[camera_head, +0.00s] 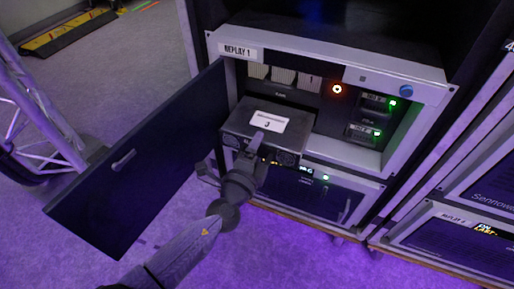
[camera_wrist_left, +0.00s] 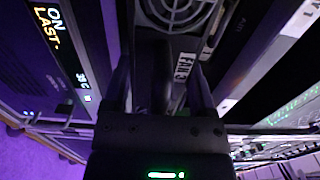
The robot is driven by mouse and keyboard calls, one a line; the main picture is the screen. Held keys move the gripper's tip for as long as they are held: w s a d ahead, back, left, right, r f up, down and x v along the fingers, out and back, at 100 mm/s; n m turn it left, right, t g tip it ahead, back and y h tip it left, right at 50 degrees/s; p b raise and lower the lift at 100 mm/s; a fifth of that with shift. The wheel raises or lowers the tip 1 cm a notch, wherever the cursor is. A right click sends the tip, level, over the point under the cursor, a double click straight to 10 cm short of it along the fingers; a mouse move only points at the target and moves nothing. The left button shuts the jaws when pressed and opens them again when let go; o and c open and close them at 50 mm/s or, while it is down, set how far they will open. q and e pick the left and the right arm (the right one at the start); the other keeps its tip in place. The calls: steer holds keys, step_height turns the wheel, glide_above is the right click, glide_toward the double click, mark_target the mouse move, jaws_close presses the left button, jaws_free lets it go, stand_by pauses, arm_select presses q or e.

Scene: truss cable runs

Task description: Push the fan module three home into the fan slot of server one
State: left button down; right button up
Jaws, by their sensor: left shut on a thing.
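The fan module three (camera_head: 268,124), a dark box with a white label marked 3, sits at the left part of the open server one bay and sticks out of its front. In the left wrist view the module (camera_wrist_left: 178,45) shows a round fan grille and a "FAN 3" label. My left gripper (camera_head: 246,160) is shut on the front of the module; its two fingers (camera_wrist_left: 160,90) reach up to it in the left wrist view. Server one (camera_head: 330,58) carries the label "REPLAY 1". The inside of the slot is hidden behind the module. My right gripper is not in view.
The server's dark door (camera_head: 140,160) hangs open to the left, close to my left arm. An orange ring light (camera_head: 337,89) and modules with green lights (camera_head: 371,118) are right of the slot. A lower unit (camera_head: 318,190) sits below. A truss (camera_head: 35,120) stands at far left.

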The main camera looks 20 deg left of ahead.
mark_target(267, 132)
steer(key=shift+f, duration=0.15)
arm_select(q)
steer(key=shift+w, duration=0.35)
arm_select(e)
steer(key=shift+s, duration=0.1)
arm_select(q)
steer(key=shift+w+b, duration=0.6)
steer(key=shift+w, duration=0.4)
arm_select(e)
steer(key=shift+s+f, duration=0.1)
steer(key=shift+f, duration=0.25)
arm_select(q)
steer(key=shift+w+r, duration=0.1)
steer(key=shift+w, duration=0.05)
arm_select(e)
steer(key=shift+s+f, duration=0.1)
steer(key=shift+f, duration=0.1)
arm_select(q)
steer(key=shift+w+b, duration=0.3)
steer(key=shift+w, duration=0.05)
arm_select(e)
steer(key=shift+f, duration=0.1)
arm_select(q)
steer(key=shift+w+b, duration=0.4)
steer(key=shift+w, duration=0.65)
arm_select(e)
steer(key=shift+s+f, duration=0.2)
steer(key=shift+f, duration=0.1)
arm_select(q)
steer(key=shift+w, duration=0.15)
